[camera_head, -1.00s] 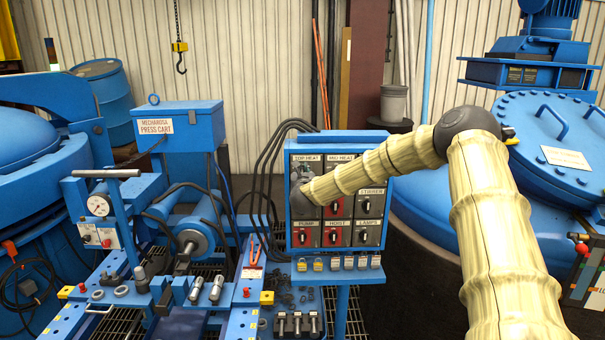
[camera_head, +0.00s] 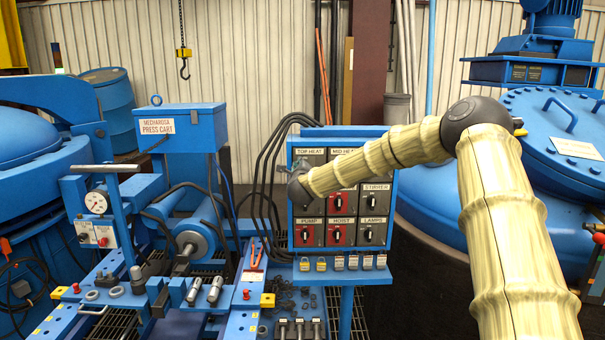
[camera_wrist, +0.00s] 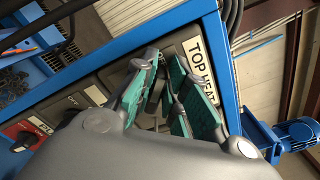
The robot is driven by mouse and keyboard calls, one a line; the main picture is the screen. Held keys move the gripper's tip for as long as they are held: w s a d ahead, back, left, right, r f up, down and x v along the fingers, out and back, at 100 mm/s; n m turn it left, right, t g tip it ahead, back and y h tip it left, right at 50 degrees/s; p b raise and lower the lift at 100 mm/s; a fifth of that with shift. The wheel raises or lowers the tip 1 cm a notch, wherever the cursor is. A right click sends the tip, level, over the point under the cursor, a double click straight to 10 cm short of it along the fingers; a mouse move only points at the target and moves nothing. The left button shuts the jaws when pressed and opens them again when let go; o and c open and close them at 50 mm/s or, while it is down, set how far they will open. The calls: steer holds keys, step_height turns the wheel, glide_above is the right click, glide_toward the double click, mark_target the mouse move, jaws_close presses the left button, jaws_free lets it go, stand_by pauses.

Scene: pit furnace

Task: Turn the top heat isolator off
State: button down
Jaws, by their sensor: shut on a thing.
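The top heat isolator is a grey panel (camera_head: 318,160) at the upper left of the blue switch board (camera_head: 392,205), under a "TOP HEAT" label. My gripper (camera_head: 300,168) is at this panel in the head view, partly hidden by my wrist. In the wrist view my gripper (camera_wrist: 163,92) has its green-padded fingers close around the dark isolator handle (camera_wrist: 154,96), beside the "TOP HEAT" label (camera_wrist: 201,64). The fingers cover most of the handle, so its exact angle is hard to tell.
Other isolators sit close by: pump (camera_head: 306,234), hoist (camera_head: 340,233), lamps (camera_head: 373,232) and stirrer (camera_head: 374,199). Padlocks (camera_head: 338,263) hang along the ledge below. Black cables (camera_head: 268,175) loop at the board's left, beside the press cart (camera_head: 180,130).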

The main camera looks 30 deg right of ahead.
steer(key=shift+w+a+f+n+b, duration=0.1)
steer(key=shift+f+n+b, duration=0.25)
steer(key=shift+n, duration=1.05)
steer(key=shift+a+f+n+b, duration=0.15)
steer(key=shift+n+b, duration=0.25)
steer(key=shift+n, duration=1)
steer(key=shift+w+d+f+n+b, duration=0.1)
steer(key=shift+f+n+b, duration=0.25)
steer(key=shift+n, duration=1.05)
steer(key=shift+s, duration=0.1)
steer(key=c, duration=1.4)
jaws_free()
steer(key=shift+c, duration=0.2)
steer(key=shift+a, duration=0.1)
steer(key=v, duration=1.2)
